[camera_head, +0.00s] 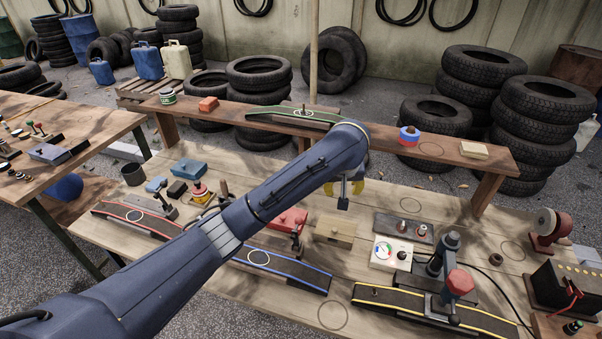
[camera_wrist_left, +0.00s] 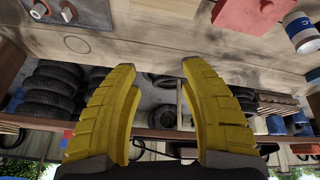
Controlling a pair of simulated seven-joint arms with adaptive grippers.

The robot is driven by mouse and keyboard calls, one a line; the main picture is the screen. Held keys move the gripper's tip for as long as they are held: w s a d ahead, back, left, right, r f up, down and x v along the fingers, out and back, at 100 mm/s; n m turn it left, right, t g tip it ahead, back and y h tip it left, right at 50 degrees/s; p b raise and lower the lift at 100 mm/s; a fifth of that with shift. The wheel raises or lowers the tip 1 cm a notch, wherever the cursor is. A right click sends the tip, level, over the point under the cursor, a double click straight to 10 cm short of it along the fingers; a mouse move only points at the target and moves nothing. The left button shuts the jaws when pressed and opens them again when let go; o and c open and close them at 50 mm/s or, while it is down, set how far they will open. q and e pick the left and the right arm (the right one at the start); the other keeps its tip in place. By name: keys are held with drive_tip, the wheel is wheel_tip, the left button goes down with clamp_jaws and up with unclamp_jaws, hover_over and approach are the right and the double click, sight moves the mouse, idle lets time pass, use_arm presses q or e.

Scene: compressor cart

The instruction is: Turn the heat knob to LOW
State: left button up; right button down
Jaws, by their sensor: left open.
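A white control box (camera_head: 391,253) stands on the workbench right of centre in the head view. It has a coloured dial face (camera_head: 382,250) and a dark round knob (camera_head: 402,254); this looks like the heat knob, but its labels and setting are too small to read. My left gripper (camera_head: 343,194) is above the bench, left of and behind the box, partly hidden by my arm. In the left wrist view its yellow fingers (camera_wrist_left: 158,68) are spread apart with nothing between them. The control box does not clearly show there. My right gripper is not in view.
A wooden block (camera_head: 336,230) and a red box (camera_head: 291,220) lie near the gripper. A grey plate with pegs (camera_head: 403,228) sits behind the control box. A raised shelf (camera_head: 380,139) runs behind.

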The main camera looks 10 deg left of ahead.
use_arm(q)
drive_tip(key=w+a+f+n+y, duration=0.1)
drive_tip(key=w+a, duration=0.4)
drive_tip(key=a, duration=0.7)
drive_tip(key=shift+a+n+t, duration=0.15)
drive_tip(key=shift+n+t, duration=0.15)
